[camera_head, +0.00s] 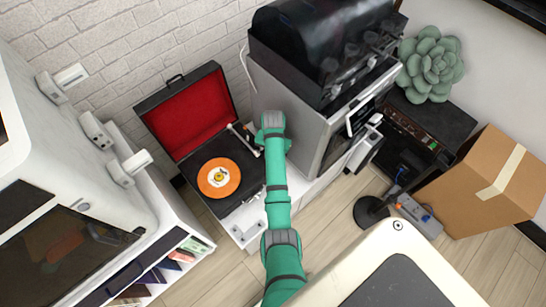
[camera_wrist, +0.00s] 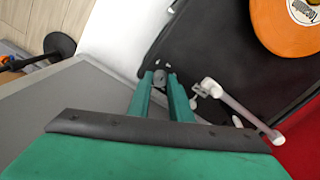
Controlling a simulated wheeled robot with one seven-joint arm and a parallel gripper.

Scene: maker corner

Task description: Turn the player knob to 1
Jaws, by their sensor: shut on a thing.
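The record player (camera_head: 235,147) is a black case with its red-lined lid open, standing on a white cabinet. An orange record (camera_head: 219,177) lies on it, and it also shows in the wrist view (camera_wrist: 290,22). In the wrist view, the small grey player knob (camera_wrist: 159,76) sits near the deck's corner. My gripper (camera_wrist: 161,84) has its two green fingers down at the knob, one on each side, shut on it. The knob's marking and number are not readable. In the head view my green arm covers the player's right side and hides the fingertips and knob.
The white tonearm (camera_wrist: 238,112) is close to my fingers on the deck. A grey machine with a dark top (camera_head: 300,105) stands just right of the player. A white cabinet-like unit (camera_head: 60,130) is at left. A cardboard box (camera_head: 490,185) stands at right.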

